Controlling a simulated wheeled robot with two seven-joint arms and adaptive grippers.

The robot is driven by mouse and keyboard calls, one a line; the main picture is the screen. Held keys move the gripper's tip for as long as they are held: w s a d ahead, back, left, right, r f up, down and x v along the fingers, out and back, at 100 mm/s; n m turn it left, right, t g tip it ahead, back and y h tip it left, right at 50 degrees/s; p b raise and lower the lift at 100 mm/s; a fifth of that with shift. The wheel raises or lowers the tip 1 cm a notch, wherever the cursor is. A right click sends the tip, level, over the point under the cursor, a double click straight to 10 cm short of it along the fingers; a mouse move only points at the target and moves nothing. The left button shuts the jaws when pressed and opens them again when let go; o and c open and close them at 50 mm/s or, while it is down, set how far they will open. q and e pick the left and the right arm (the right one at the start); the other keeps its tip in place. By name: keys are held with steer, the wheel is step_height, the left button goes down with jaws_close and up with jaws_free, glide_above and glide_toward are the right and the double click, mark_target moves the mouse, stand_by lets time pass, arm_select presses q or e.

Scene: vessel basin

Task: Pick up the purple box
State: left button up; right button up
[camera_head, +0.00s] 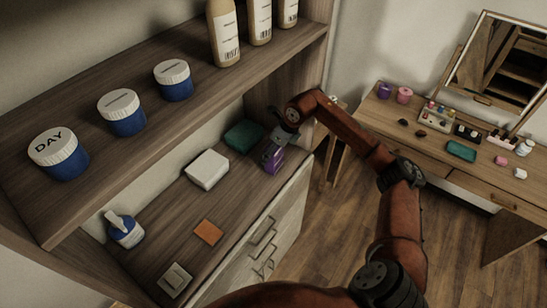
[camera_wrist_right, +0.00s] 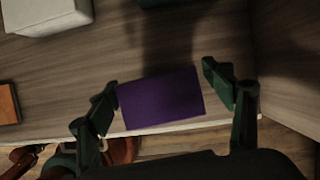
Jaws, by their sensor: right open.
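The purple box (camera_head: 274,163) stands near the front right end of the lower shelf top in the head view. In the right wrist view the purple box (camera_wrist_right: 160,98) lies between the two spread fingers of my right gripper (camera_wrist_right: 160,92), close to the left finger and with a small gap to the right finger. My right gripper (camera_head: 272,155) is open, over and around the box, and partly covers it in the head view. My left gripper is not in view.
A white box (camera_head: 207,169) and a dark green box (camera_head: 243,136) lie behind and left of the purple box. An orange card (camera_head: 208,233) lies further left. The upper shelf (camera_head: 200,98), with several jars and bottles, overhangs the back. A side panel bounds the right.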

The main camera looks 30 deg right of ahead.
steer(key=x, duration=0.3)
steer(key=shift+r, duration=0.15)
steer(key=c, duration=1.3)
steer(key=shift+c, duration=0.5)
steer(key=shift+r, duration=0.15)
